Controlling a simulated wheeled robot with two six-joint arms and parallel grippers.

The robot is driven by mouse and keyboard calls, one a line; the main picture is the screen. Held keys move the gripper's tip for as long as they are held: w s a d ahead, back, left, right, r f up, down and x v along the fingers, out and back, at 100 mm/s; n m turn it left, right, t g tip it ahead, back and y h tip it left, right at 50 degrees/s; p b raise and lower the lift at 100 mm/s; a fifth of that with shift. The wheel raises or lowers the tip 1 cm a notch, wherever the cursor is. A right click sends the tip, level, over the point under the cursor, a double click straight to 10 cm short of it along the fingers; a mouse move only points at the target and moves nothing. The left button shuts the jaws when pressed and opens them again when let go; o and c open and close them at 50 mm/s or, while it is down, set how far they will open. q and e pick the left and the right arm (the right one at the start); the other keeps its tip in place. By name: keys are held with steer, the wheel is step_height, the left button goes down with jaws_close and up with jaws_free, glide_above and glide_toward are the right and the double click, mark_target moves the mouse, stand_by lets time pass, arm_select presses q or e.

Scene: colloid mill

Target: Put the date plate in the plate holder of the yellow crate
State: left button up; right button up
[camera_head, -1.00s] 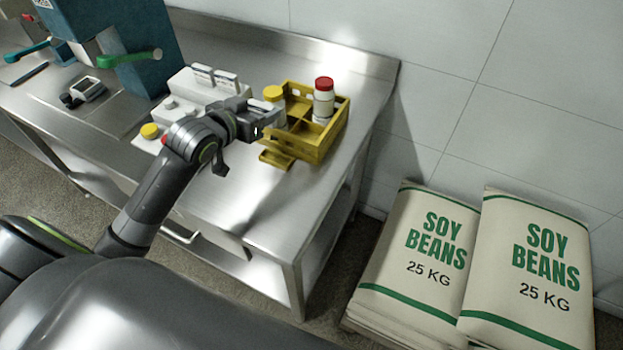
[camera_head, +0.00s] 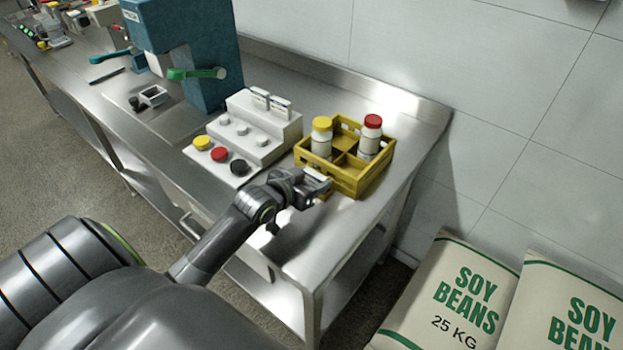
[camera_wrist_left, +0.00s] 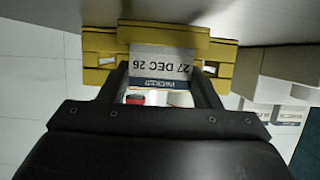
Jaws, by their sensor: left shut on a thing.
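My left gripper (camera_head: 312,186) is at the near side of the yellow crate (camera_head: 376,178), shut on the date plate (camera_wrist_left: 162,62). In the left wrist view the plate reads "27 DEC 26" and "PACKED", upside down, between the two fingers (camera_wrist_left: 160,82). The crate (camera_wrist_left: 100,45) is close behind the plate there. A yellow ledge (camera_wrist_left: 165,34), likely the plate holder, shows just beyond the plate's edge. I cannot tell whether the plate touches it. In the head view the gripper hides most of the holder. My right gripper is not in view.
The crate holds a yellow-capped jar (camera_head: 321,140) and a red-capped jar (camera_head: 370,138). Left of it is a white stepped block (camera_head: 262,130) with two small plates on top and coloured knobs. A teal machine (camera_head: 190,50) stands farther left. Soy bean sacks (camera_head: 450,300) lie at right.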

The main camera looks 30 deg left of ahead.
arm_select(q)
steer(key=o, duration=0.5)
steer(key=shift+f, duration=0.15)
steer(key=o, duration=0.4)
steer(key=shift+o, duration=0.2)
steer(key=shift+r, duration=0.3)
steer(key=shift+s, duration=0.3)
steer(key=d+v, duration=0.1)
steer(key=v, duration=1)
steer(key=shift+s+a+r, duration=0.15)
steer(key=shift+a, duration=0.35)
